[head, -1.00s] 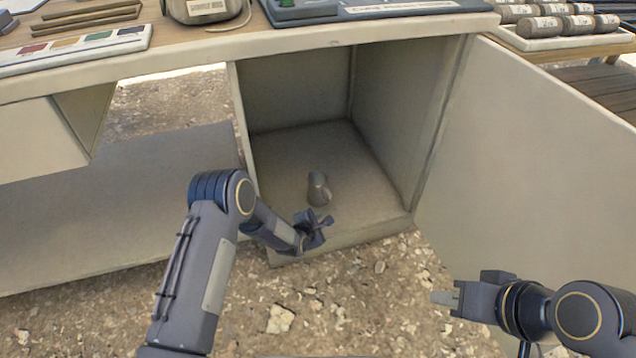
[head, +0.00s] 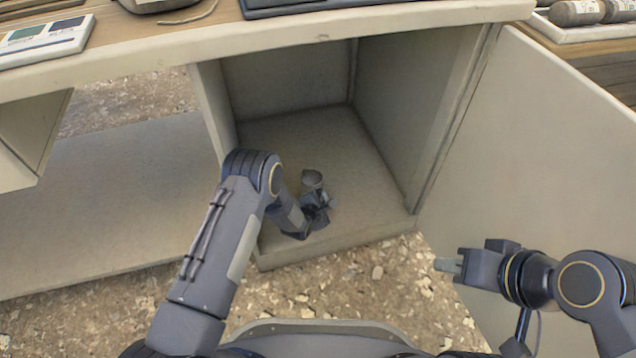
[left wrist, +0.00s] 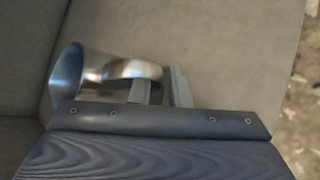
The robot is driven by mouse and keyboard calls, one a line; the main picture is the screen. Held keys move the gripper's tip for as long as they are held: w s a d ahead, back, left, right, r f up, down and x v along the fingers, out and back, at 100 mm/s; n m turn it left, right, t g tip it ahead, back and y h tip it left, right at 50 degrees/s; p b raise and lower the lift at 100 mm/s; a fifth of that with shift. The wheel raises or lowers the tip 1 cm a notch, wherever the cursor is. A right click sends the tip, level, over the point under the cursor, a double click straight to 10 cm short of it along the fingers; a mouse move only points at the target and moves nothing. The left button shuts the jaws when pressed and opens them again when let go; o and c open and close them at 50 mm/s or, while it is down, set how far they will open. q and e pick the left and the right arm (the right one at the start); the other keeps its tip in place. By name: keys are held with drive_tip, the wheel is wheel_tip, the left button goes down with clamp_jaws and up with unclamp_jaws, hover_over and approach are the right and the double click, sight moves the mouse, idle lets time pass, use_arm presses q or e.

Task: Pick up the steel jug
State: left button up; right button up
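The steel jug (head: 312,180) stands on the floor of the open cabinet compartment, near its front. My left gripper (head: 316,200) is right at it, low on its near side, and hides its lower part in the head view. In the left wrist view the jug's shiny body (left wrist: 75,78) is at the left with its handle towards the fingers. My left gripper's fingers (left wrist: 160,88) stand apart, one on each side of the handle's outer part, with a thin gap visible. My right gripper (head: 446,264) is empty, its fingers together, outside the cabinet near the door.
The cabinet (head: 382,240) has side walls close around my left arm and a worktop (head: 300,40) above. Its open door (head: 560,150) stands at the right. A lower shelf (head: 110,200) lies to the left. Gravel ground is in front.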

use_arm(q)
drive_tip(key=shift+w+f, duration=0.1)
drive_tip(key=shift+f, duration=0.05)
clamp_jaws()
drive_tip(key=shift+r, duration=0.25)
drive_tip(key=shift+r+p, duration=0.5)
drive_tip(key=shift+r, duration=0.35)
drive_tip(key=s+d+r+p, duration=0.7)
drive_tip(key=s+d+r, duration=0.1)
drive_tip(key=d+r, duration=0.3)
drive_tip(key=shift+s, duration=0.3)
idle(3.0)
